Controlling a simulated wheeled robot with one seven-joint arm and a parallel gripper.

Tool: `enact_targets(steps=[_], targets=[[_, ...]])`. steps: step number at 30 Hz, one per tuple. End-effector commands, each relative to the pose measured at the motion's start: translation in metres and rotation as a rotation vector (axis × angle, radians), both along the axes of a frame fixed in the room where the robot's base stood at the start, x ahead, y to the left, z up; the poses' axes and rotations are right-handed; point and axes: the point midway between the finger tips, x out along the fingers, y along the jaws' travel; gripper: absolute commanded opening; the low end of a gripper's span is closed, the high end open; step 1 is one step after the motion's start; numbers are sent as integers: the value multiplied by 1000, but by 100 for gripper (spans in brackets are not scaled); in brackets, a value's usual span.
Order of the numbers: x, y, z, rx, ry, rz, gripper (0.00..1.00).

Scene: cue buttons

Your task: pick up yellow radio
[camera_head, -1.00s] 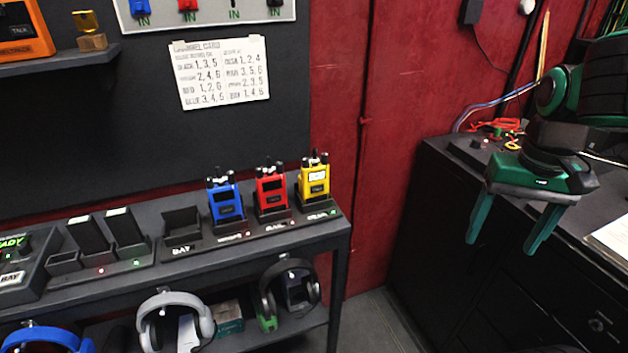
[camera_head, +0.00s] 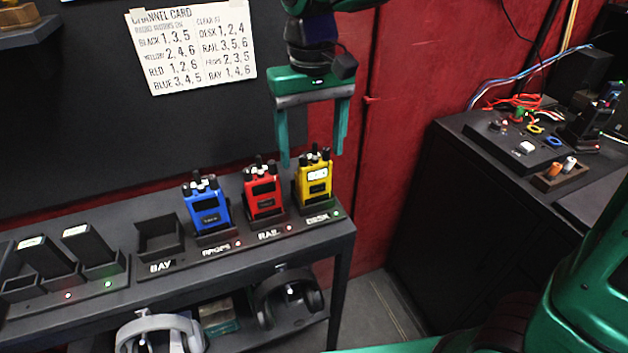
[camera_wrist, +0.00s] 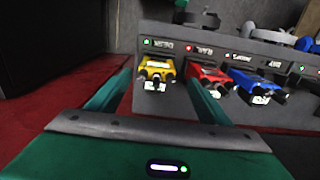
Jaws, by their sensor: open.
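In the wrist view the yellow radio (camera_wrist: 156,72) lies ahead between my gripper's fingers (camera_wrist: 160,85), nearer the left one. The fingers appear apart from it.
The blue radio (camera_head: 206,205) stands left of the red one, then an empty BAY slot (camera_head: 160,238). A channel card (camera_head: 194,45) hangs on the dark wall. Headphones (camera_head: 287,296) hang below the bench. A black cabinet (camera_head: 470,220) stands to the right.

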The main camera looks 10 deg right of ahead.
Motion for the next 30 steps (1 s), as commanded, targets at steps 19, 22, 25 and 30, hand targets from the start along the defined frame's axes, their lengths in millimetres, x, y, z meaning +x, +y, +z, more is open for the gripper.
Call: enact_targets(steps=[19, 22, 25, 30], targets=[[4, -5, -70, -2, 2, 4, 72], [5, -5, -77, 0, 1, 4, 72], [5, -4, -79, 0, 0, 3, 72], [5, -4, -79, 0, 0, 3, 72]])
